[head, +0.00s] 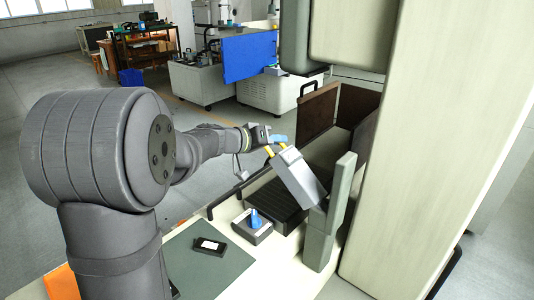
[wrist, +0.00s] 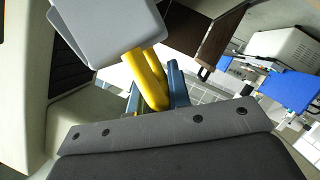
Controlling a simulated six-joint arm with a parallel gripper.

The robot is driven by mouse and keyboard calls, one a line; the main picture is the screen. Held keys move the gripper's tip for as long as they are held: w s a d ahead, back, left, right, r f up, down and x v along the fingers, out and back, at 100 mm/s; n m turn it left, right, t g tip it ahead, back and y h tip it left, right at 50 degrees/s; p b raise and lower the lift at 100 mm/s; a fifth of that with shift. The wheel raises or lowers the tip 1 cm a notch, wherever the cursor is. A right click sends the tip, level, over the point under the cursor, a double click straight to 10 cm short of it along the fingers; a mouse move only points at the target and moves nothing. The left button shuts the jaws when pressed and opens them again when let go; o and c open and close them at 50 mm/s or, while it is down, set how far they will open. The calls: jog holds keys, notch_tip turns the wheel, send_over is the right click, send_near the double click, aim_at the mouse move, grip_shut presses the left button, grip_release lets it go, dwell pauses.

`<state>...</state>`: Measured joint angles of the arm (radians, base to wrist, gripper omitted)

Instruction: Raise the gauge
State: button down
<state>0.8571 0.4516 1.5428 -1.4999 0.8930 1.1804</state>
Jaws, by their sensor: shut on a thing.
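The gauge appears to be the grey boxy piece (head: 302,178) with two yellow prongs at its upper end. It hangs tilted in front of the machine, over the dark ribbed tray. In the wrist view its grey body (wrist: 108,30) fills the upper left, and the yellow prongs (wrist: 147,80) reach down between the blue fingers. My gripper (head: 274,144) is shut on the yellow prongs; it also shows in the wrist view (wrist: 158,90). I cannot tell whether the grey body's lower end touches the grey-green post beside it.
The grey-green upright post (head: 318,235) stands close at the right, before the large cream machine column (head: 400,130). Below are a dark ribbed tray (head: 275,205), a blue-knobbed box (head: 254,224) and a green mat (head: 185,262) with a small black-and-white item (head: 209,246).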

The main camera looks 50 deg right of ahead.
jog(key=s+r+m, duration=0.1)
jog(key=s+r, duration=0.1)
jog(key=s+r+m+t, duration=0.1)
jog(key=s+r, duration=0.1)
jog(key=s, duration=0.1)
jog(key=s+r+m+t, duration=0.1)
jog(key=s+r, duration=0.1)
jog(key=s, duration=0.1)
jog(key=shift+s+r+m, duration=0.2)
jog(key=shift+m, duration=0.1)
jog(key=shift+s+r+m+t+y, duration=0.15)
jog(key=shift+s+t, duration=0.1)
jog(key=shift+s, duration=0.2)
jog(key=shift+s+r+m+t+y, duration=0.15)
jog(key=shift+s+t, duration=0.1)
jog(key=shift+s, duration=0.15)
jog(key=c, duration=1.5)
grip_release()
jog(key=shift+o, duration=0.2)
jog(key=v, duration=1.7)
jog(key=shift+a, duration=0.25)
jog(key=x, duration=1.7)
jog(key=shift+d, duration=0.25)
